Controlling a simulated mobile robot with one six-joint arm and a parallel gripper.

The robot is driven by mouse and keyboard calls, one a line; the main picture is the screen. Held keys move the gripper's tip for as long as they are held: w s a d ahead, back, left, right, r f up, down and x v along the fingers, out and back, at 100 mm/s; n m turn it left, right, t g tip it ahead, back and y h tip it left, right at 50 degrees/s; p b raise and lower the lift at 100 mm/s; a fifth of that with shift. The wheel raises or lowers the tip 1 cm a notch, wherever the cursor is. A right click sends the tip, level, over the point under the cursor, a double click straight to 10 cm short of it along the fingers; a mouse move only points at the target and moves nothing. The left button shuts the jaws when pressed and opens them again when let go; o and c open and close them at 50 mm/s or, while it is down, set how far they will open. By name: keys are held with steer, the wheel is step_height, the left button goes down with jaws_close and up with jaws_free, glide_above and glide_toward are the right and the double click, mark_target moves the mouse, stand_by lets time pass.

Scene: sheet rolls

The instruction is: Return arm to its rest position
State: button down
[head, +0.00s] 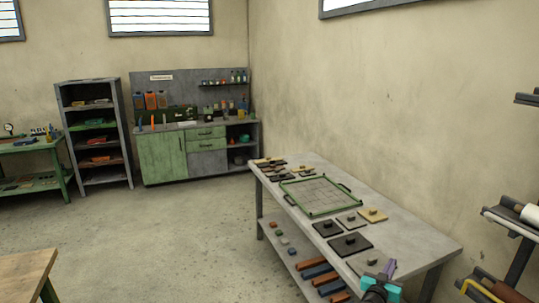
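What looks like my gripper (381,278) shows at the bottom edge, right of the middle, as teal and purple parts. It is in front of the near end of the grey worktable (405,238). Most of my arm is out of the frame. I cannot tell from this view whether the fingers are apart, or whether anything is between them.
The worktable carries a green-framed tray (322,195) and several flat plates with knobs. A rack with a white roll (533,214) stands at the right edge. A wooden table (25,272) is at lower left. Open floor (165,235) lies between.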

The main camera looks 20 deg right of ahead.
steer(key=w+a+f+n+t+y+b, duration=0.2)
steer(key=w+a+f+n+y, duration=0.4)
steer(key=a+f, duration=0.6)
steer(key=a+f+n+g+y+b, duration=0.15)
steer(key=a+f+y, duration=0.25)
steer(key=a+f, duration=0.9)
steer(key=a+f+n+g+y+b, duration=0.15)
steer(key=a+f+y, duration=0.25)
steer(key=a+f, duration=0.85)
steer(key=s+a+f+n+g+y+b, duration=0.1)
steer(key=s+a+f+n+g, duration=0.15)
steer(key=s+a+f, duration=0.4)
steer(key=s+a+f+n+g+y+b, duration=0.1)
steer(key=s+a+f+g, duration=0.25)
steer(key=s+a, duration=0.55)
steer(key=s+d+r+m+g, duration=0.1)
steer(key=s+g, duration=0.3)
steer(key=s, duration=0.5)
steer(key=s+d+r+m+g+h, duration=0.1)
steer(key=s+g, duration=0.3)
steer(key=s, duration=0.6)
steer(key=shift+d+m+g, duration=0.25)
steer(key=shift+m+g, duration=0.05)
steer(key=shift+m, duration=0.05)
steer(key=shift+s, duration=0.2)
